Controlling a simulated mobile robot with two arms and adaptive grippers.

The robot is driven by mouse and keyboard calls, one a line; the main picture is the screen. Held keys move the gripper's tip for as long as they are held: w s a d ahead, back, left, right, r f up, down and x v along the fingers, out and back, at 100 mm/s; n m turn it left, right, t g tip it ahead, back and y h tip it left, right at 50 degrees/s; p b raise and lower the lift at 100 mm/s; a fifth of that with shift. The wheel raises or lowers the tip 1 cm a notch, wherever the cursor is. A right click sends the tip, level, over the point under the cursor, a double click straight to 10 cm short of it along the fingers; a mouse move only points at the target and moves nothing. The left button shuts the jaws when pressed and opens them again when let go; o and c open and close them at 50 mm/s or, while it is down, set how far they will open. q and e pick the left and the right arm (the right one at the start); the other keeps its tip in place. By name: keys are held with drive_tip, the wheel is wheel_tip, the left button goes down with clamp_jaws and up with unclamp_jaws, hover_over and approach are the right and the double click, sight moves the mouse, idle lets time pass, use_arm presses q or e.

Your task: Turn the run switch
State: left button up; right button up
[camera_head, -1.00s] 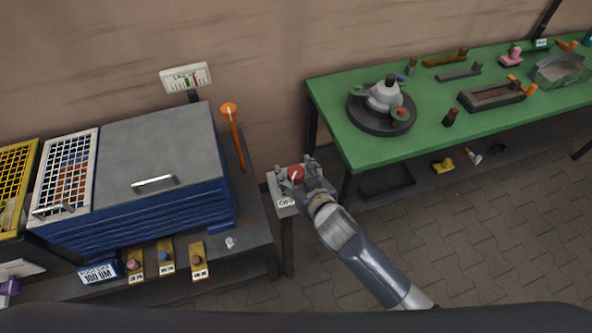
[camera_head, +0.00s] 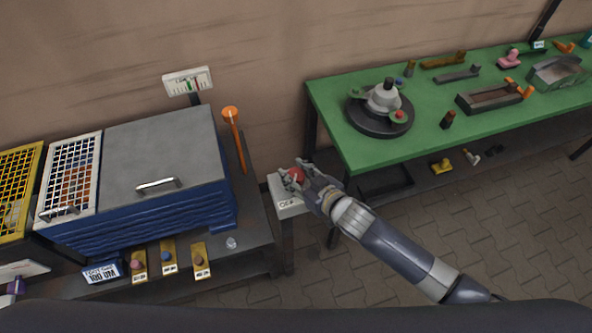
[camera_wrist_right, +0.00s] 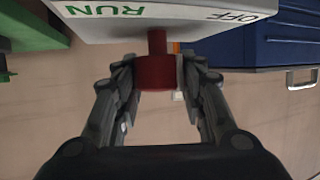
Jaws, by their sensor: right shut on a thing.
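The run switch is a red round knob (camera_head: 297,174) on a small white box (camera_head: 289,205) on a post, between the blue cabinet and the green table. In the right wrist view the red knob (camera_wrist_right: 156,72) sticks out from the white face, which carries a green RUN label (camera_wrist_right: 117,9) and a dark OFF label (camera_wrist_right: 231,17). My right gripper (camera_head: 298,171) has its fingers on both sides of the knob and is shut on it; the wrist view also shows this gripper (camera_wrist_right: 157,82). A light strip shows on the knob's side. My left gripper is not in view.
The blue cabinet (camera_head: 140,215) with a grey lid stands left, an orange-topped rod (camera_head: 235,140) beside it. The green table (camera_head: 350,140) at right holds a round fixture (camera_head: 380,118) and several parts.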

drive_tip(key=shift+w+d+n+g+y, duration=0.1)
drive_tip(key=shift+d+n+g+y, duration=0.05)
drive_tip(key=shift+n+g+y, duration=0.95)
drive_tip(key=shift+n+g, duration=0.1)
drive_tip(key=shift+n, duration=0.2)
drive_tip(key=shift+w+f+n+g+y+b, duration=0.1)
drive_tip(key=shift+n+g+y+b, duration=1.1)
drive_tip(key=shift+n+g+b, duration=0.9)
drive_tip(key=n+g+b, duration=0.4)
drive_tip(key=g+b, duration=0.1)
drive_tip(key=shift+f+n+y, duration=0.1)
drive_tip(key=shift+n+y, duration=0.2)
drive_tip(key=shift+r+n+g+b, duration=0.25)
drive_tip(key=shift+n+g+b, duration=0.65)
drive_tip(key=shift+g+b, duration=0.3)
drive_tip(key=o, duration=1.1)
drive_tip(key=shift+s+a, duration=0.2)
drive_tip(key=shift+d, duration=0.1)
